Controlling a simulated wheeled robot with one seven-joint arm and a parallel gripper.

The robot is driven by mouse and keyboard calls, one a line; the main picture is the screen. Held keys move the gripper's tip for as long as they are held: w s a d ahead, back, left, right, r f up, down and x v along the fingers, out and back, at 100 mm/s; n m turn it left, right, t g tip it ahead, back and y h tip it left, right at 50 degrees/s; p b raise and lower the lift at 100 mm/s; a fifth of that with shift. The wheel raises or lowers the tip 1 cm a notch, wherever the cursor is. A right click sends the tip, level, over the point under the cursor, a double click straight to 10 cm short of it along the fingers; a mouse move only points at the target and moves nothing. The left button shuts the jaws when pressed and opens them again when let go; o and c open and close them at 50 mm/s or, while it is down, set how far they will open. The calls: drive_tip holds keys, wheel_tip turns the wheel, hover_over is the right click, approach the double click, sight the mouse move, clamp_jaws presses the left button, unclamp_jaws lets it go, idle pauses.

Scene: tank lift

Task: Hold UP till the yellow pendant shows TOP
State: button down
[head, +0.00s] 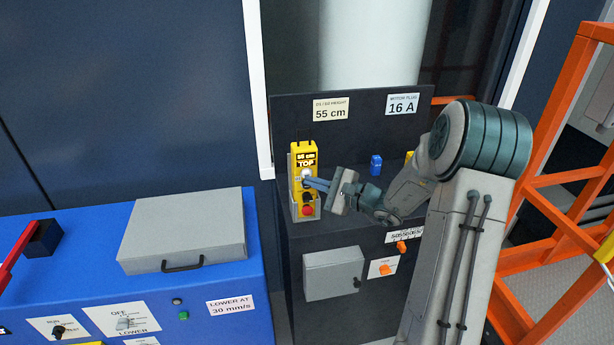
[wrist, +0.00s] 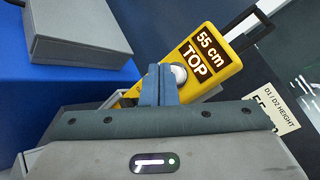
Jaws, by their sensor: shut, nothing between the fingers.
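The yellow pendant (head: 304,154) stands upright in a grey holder on the dark cabinet. Its display reads 55 cm and TOP, clearest in the wrist view (wrist: 198,58). A pale round button (wrist: 179,73) sits just below the display, and a red button (head: 307,210) is lower on the pendant. My gripper (head: 308,180) is shut and empty, its fingertips at the pale button. They look in contact with it, but how far it is pressed I cannot tell. In the wrist view the fingers (wrist: 158,84) hide part of the pendant's lower face.
A label on the back panel (head: 330,109) reads D1/D2 height 55 cm; another (head: 402,104) reads 16 A. A blue plug (head: 376,165) stands right of the pendant. A blue console with a grey case (head: 185,230) is at left, an orange frame (head: 550,180) at right.

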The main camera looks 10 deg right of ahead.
drive_tip(key=shift+w, duration=0.5)
idle(1.8)
drive_tip(key=shift+b, duration=0.3)
drive_tip(key=shift+s+b, duration=0.3)
drive_tip(key=shift+s, duration=0.65)
drive_tip(key=s+b, duration=0.1)
drive_tip(key=s, duration=0.4)
idle(1.2)
